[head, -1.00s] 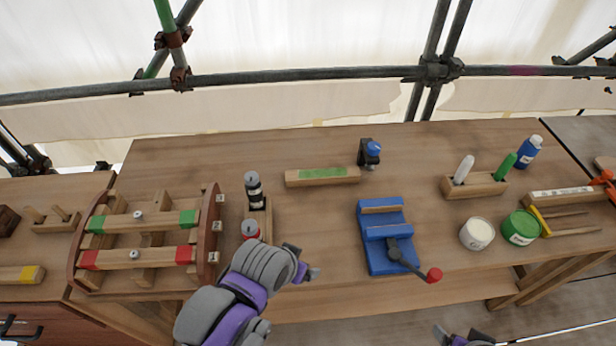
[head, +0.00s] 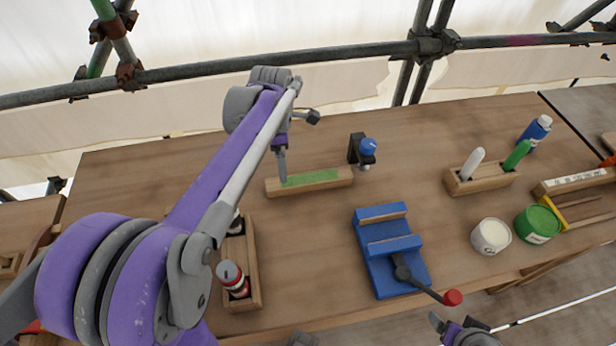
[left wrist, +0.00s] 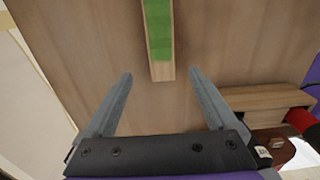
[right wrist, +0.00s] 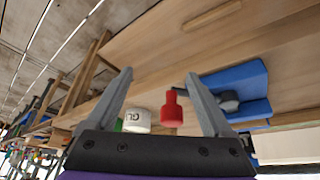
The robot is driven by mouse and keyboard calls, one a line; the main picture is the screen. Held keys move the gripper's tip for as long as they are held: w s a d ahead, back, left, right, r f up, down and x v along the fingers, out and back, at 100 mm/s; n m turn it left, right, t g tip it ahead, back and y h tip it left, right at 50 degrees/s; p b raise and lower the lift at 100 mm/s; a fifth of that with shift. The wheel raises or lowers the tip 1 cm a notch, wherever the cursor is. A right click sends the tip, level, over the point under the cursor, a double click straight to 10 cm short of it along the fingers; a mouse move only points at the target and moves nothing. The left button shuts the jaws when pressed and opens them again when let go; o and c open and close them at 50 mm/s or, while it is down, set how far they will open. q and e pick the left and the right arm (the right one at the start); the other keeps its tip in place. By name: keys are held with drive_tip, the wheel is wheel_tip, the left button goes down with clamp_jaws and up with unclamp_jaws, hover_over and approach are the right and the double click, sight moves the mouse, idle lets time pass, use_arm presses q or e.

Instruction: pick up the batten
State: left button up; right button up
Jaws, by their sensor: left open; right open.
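The batten (head: 325,181), a light wooden bar with a green patch on top, lies flat on the workbench. It also shows in the left wrist view (left wrist: 160,35), pointing away from the gripper. My left gripper (head: 282,165) points down at the batten's left end. In the left wrist view, the open fingers (left wrist: 160,76) straddle the line of the batten, whose near end shows between the tips without visible contact. My right gripper (head: 447,322) is low at the bench's front edge; its fingers are open and empty in the right wrist view (right wrist: 160,78).
A wooden tray (head: 247,290) holds bottles below my left arm. Tins and a marker block (head: 482,180) sit to the right.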

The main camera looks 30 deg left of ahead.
sight(309, 182)
use_arm(q)
drive_tip(key=f, duration=0.3)
drive_tip(key=shift+s+d+f, duration=0.15)
drive_tip(key=shift+s+f, duration=0.05)
drive_tip(key=shift+f, duration=0.15)
wheel_tip(309, 182, down, 6)
drive_tip(key=shift+w+r, duration=0.1)
drive_tip(key=shift+r, duration=0.05)
drive_tip(key=shift+c, duration=0.2)
clamp_jaws()
